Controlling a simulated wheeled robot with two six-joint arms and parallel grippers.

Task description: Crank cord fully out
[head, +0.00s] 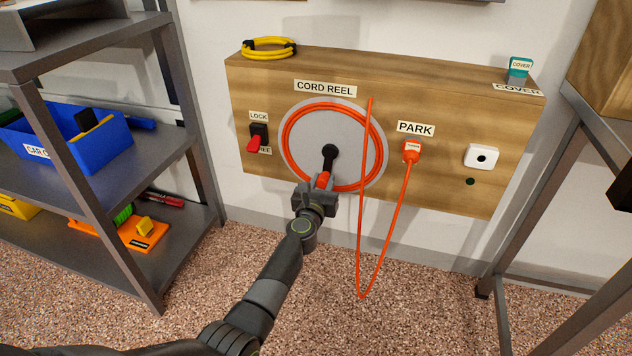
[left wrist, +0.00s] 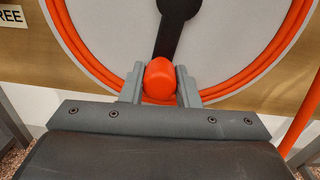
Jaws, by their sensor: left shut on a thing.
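The cord reel (head: 305,128) is a grey disc with orange cord wound around its rim, on a wooden wall panel. A black crank arm (head: 329,158) runs down from its hub to an orange knob (head: 322,180). My left gripper (head: 320,190) is shut on the knob, below the hub. In the left wrist view the knob (left wrist: 160,80) sits between the two fingers. The orange cord (head: 362,240) hangs from the reel in a loop and rises to an orange plug (head: 411,151) at the PARK label. The red lock lever (head: 254,144) points down toward FREE. My right gripper is out of view.
A grey shelf rack (head: 100,215) with a blue bin (head: 85,150) stands at left. A yellow cable coil (head: 268,47) and a teal cover (head: 519,68) sit on the panel's top. A white socket (head: 481,157) is at right. Metal legs stand at far right.

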